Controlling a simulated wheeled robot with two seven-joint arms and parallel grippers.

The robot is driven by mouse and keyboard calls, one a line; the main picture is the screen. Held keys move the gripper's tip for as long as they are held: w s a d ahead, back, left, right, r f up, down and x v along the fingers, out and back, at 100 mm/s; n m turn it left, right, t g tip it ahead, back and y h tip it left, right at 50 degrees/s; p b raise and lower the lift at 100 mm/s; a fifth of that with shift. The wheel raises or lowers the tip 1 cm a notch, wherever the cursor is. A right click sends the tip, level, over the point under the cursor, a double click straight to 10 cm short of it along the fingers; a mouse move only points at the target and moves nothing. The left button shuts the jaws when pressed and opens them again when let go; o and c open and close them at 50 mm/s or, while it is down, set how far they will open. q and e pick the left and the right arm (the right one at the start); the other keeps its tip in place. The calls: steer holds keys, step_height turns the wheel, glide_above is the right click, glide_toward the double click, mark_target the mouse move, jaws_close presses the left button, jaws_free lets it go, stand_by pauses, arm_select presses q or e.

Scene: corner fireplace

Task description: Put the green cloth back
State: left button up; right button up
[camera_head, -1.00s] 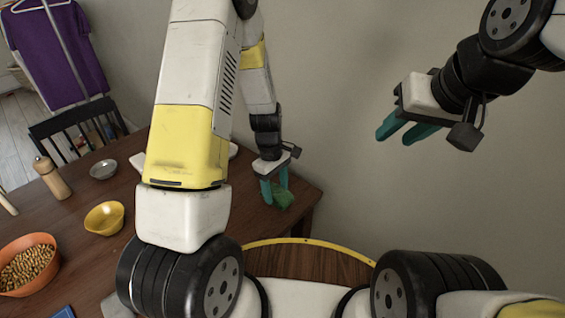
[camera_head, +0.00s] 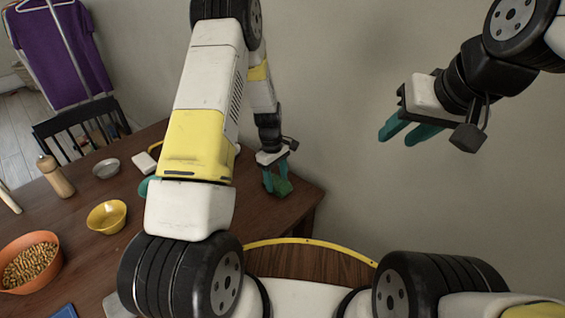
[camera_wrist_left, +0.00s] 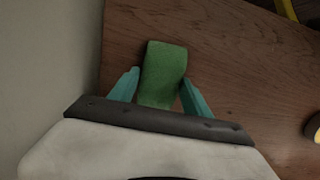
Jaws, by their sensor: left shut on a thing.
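The green cloth (camera_head: 282,187) is at the right end of the wooden table in the head view. In the left wrist view the folded green cloth (camera_wrist_left: 163,72) lies between the two teal fingers. My left gripper (camera_head: 276,184) is shut on the cloth at the tabletop; it also shows in the left wrist view (camera_wrist_left: 160,90). Whether the cloth touches the table is hard to tell. My right gripper (camera_head: 398,134) hangs in the air at the right, its teal fingers apart and empty.
The wooden table (camera_head: 250,225) holds a yellow bowl (camera_head: 107,217), a grey bowl (camera_head: 106,168), an orange bowl of nuts (camera_head: 28,262) and a wooden mill (camera_head: 56,177) at the left. A black chair (camera_head: 80,128) stands behind. The wall is close beyond the table's right end.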

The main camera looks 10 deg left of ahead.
arm_select(q)
steer(key=shift+f, duration=0.15)
steer(key=o, duration=1.3)
step_height(320, 180, up, 13)
steer(key=a, duration=0.1)
step_height(320, 180, up, 8)
steer(key=m+t, duration=0.1)
steer(key=m, duration=0.1)
glide_above(273, 178)
steer(key=s, duration=0.3)
steer(key=s+r+m+t, duration=0.3)
steer(key=s+r+m, duration=0.2)
steer(key=s+r, duration=0.3)
steer(key=s+a+r+m+t+h, duration=0.1)
steer(key=s+r+m+t, duration=0.2)
steer(key=s+r, duration=0.6)
steer(key=s+m, duration=0.2)
steer(key=s, duration=0.4)
steer(key=shift+r, duration=0.15)
